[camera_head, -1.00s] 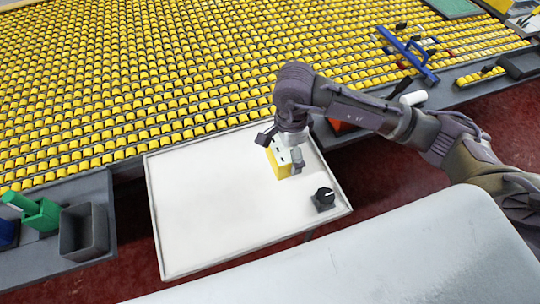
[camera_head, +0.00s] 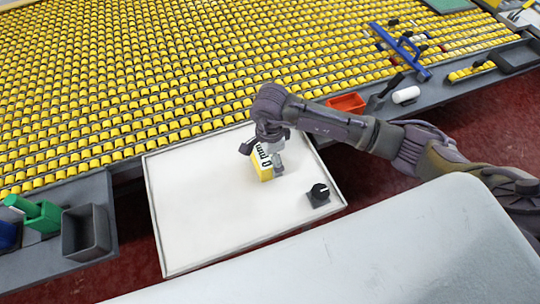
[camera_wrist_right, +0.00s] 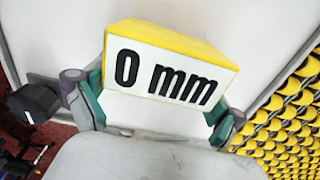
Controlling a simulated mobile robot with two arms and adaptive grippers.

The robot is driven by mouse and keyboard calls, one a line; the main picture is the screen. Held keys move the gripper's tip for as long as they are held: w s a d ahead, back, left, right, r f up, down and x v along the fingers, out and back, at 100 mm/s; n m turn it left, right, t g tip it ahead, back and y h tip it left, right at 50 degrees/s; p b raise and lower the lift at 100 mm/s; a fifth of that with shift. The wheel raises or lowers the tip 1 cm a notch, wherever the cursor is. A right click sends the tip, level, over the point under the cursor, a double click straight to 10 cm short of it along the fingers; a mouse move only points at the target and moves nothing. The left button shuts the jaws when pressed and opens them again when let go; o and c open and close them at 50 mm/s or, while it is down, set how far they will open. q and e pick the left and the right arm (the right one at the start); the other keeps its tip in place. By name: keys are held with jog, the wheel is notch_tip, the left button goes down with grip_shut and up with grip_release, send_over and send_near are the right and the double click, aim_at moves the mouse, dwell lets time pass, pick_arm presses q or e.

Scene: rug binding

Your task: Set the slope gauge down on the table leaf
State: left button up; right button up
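The slope gauge (camera_head: 262,170) is a yellow block with a white face marked "0 mm". It shows large in the right wrist view (camera_wrist_right: 170,75). My right gripper (camera_head: 263,156) is shut on it, with a finger at each side; the teal pads (camera_wrist_right: 158,100) meet the block's sides in the right wrist view. The gauge is over the right back part of the white table leaf (camera_head: 200,215). I cannot tell whether its underside touches the leaf. My left gripper is not in view.
A black knob (camera_head: 318,194) stands at the leaf's right edge. Behind the leaf is a large bed of yellow rollers (camera_head: 120,80). A grey bin (camera_head: 86,232) and a green holder (camera_head: 42,215) are left. An orange tray (camera_head: 346,103) is behind right. The leaf's left and front are clear.

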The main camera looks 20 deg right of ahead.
jog(key=shift+o, duration=0.4)
jog(key=shift+r, duration=0.5)
notch_tip(320, 180, up, 11)
jog(key=shift+r+b, duration=0.15)
jog(key=shift+b, duration=1)
